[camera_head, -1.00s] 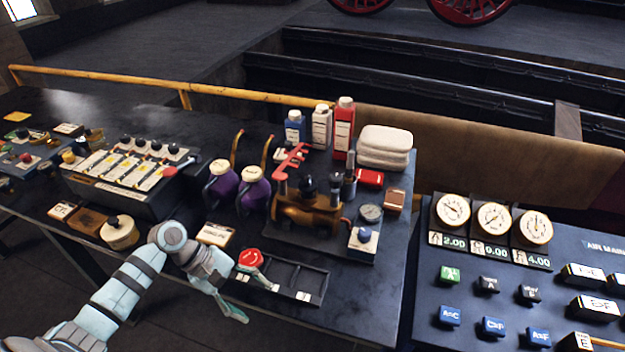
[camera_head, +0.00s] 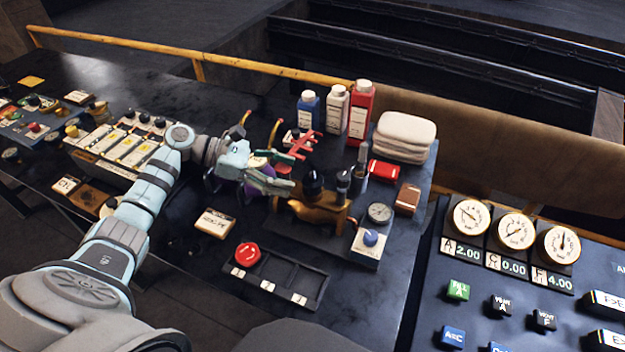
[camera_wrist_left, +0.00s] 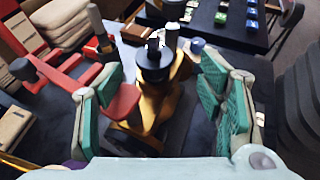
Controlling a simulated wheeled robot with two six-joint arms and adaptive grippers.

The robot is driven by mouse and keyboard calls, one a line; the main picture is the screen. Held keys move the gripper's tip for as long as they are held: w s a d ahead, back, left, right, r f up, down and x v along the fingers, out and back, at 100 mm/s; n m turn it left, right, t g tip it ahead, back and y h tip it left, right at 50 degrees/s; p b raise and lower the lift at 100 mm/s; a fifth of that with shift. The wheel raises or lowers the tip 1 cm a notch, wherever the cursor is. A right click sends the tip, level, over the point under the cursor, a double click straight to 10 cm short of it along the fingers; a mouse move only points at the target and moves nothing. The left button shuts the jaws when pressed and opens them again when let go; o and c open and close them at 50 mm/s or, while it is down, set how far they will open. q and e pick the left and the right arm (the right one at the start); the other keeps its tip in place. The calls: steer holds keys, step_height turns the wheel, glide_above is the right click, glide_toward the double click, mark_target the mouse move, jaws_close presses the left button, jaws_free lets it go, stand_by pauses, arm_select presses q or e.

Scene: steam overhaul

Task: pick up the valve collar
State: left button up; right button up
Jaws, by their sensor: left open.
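A brass valve body (camera_head: 322,214) stands on a dark base plate on the bench, with a black round collar-like part (camera_head: 313,182) on top. I take this part to be the valve collar, but no label confirms it. My left gripper (camera_head: 289,172) is open and empty, just left of it. In the left wrist view, the black part (camera_wrist_left: 153,62) stands beyond and between the spread green-padded fingers of the gripper (camera_wrist_left: 158,108), apart from both. A red flat piece (camera_wrist_left: 122,103) sits near the left finger. My right gripper is not in view.
A red wrench-like frame (camera_head: 302,146) stands behind the gripper. A black tray (camera_head: 285,278) with a red round knob (camera_head: 247,255) lies in front. Bottles (camera_head: 361,112), folded towels (camera_head: 404,136) and a gauge (camera_head: 379,213) crowd the back and right.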

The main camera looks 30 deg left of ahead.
mark_target(310, 178)
arm_select(q)
steer(key=x, duration=0.6)
steer(key=shift+w+f, duration=0.25)
steer(key=shift+w, duration=0.15)
steer(key=shift+s, duration=0.1)
steer(key=c, duration=1.4)
